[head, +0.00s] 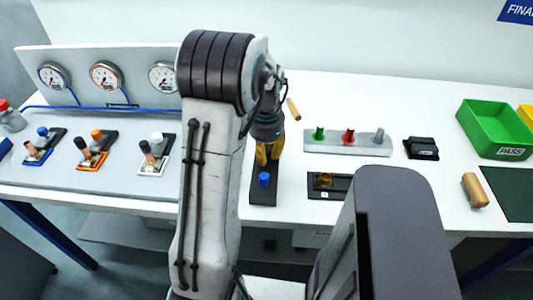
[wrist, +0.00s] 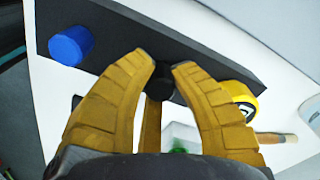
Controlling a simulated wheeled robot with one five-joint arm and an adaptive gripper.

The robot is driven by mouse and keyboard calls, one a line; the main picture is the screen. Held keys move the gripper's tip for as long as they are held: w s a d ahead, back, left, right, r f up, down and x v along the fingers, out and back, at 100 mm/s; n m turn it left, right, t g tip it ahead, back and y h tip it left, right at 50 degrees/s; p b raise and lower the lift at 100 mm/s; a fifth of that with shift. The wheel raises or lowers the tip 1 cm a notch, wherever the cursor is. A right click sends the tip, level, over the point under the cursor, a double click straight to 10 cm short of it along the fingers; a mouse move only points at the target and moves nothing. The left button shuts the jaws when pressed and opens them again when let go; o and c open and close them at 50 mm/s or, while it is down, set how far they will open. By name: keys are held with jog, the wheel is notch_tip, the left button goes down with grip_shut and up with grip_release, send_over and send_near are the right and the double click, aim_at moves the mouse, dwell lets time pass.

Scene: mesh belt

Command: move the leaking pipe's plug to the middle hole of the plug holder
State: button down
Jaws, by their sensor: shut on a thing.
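My gripper (head: 268,152) is above a long dark plate (head: 262,198), which looks like the plug holder. In the wrist view its yellow fingers (wrist: 162,68) are closed on a small black piece (wrist: 163,82), seemingly a plug. A blue plug (head: 264,180) stands at the near end of the plate and also shows in the wrist view (wrist: 70,45). The fingers are over the plate farther along from the blue plug. Its holes are hidden, and I cannot tell whether the held piece touches the plate.
A grey board (head: 318,148) with green, red and grey pegs stands to the right. Gauges (head: 106,75) and small coloured stands (head: 92,150) are at the left. A black plate with an amber knob (head: 325,178) and a green tray (head: 492,125) are farther right.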

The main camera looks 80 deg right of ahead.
aim_at(267, 151)
jog(key=shift+f, duration=0.2)
jog(key=c, duration=1.1)
grip_release()
jog(key=shift+o, duration=0.2)
notch_tip(267, 151, up, 12)
